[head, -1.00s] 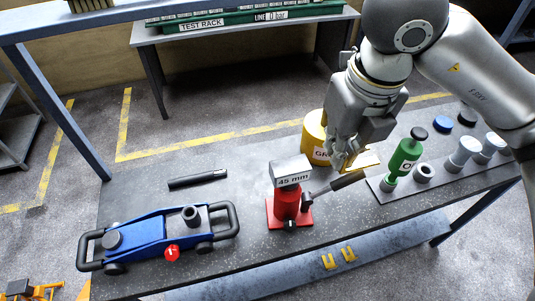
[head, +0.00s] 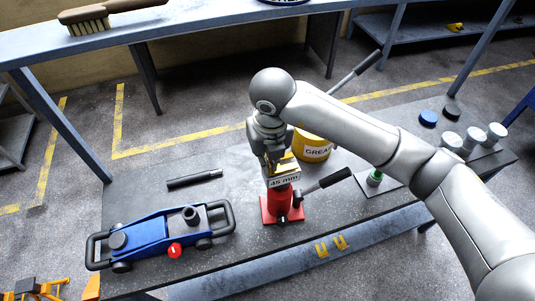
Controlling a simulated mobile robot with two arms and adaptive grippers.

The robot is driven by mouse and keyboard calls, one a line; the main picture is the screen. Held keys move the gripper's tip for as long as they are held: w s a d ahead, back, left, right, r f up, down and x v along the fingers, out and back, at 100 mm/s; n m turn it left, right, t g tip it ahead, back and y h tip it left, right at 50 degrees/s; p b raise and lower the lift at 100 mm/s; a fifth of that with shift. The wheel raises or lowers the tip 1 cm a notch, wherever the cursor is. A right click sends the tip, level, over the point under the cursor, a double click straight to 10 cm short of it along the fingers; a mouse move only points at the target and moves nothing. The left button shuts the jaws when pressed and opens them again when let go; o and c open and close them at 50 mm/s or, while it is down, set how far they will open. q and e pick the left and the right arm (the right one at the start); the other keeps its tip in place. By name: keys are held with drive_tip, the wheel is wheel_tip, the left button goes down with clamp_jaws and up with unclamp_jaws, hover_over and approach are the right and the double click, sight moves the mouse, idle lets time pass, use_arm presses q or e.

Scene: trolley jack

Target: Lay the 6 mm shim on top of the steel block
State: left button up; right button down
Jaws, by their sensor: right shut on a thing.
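The steel block (head: 284,181), a grey block marked "45 mm", sits on top of the red bottle jack (head: 279,203) near the middle of the bench. My right gripper (head: 274,163) points down directly over the block. It is shut on a thin yellow plate, the shim (head: 289,167), which is partly hidden by the fingers. The shim is over the block's top, at or very close to it; I cannot tell whether they touch. My left gripper is not in view.
A yellow grease tin (head: 317,151) stands behind and right of the jack. The jack's dark handle (head: 334,178) sticks out to the right. A blue trolley jack (head: 160,234) and a black bar (head: 195,179) lie to the left. Capped cylinders (head: 450,141) stand at the right.

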drive_tip(key=shift+f, duration=0.25)
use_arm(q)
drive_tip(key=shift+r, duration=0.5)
use_arm(e)
drive_tip(key=shift+d+f, duration=0.15)
drive_tip(key=shift+f, duration=0.1)
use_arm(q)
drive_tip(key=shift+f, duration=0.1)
use_arm(e)
drive_tip(key=c, duration=2.1)
unclamp_jaws()
drive_tip(key=shift+f, duration=0.2)
drive_tip(key=o, duration=0.5)
drive_tip(key=shift+r, duration=0.1)
drive_tip(key=shift+c, duration=0.2)
drive_tip(key=shift+r, duration=0.1)
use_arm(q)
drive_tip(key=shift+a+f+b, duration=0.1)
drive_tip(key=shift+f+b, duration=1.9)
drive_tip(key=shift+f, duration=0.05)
use_arm(e)
wheel_tip(320, 180, up, 12)
drive_tip(key=s, duration=0.1)
drive_tip(key=shift+s+d, duration=0.2)
drive_tip(key=shift+s, duration=0.2)
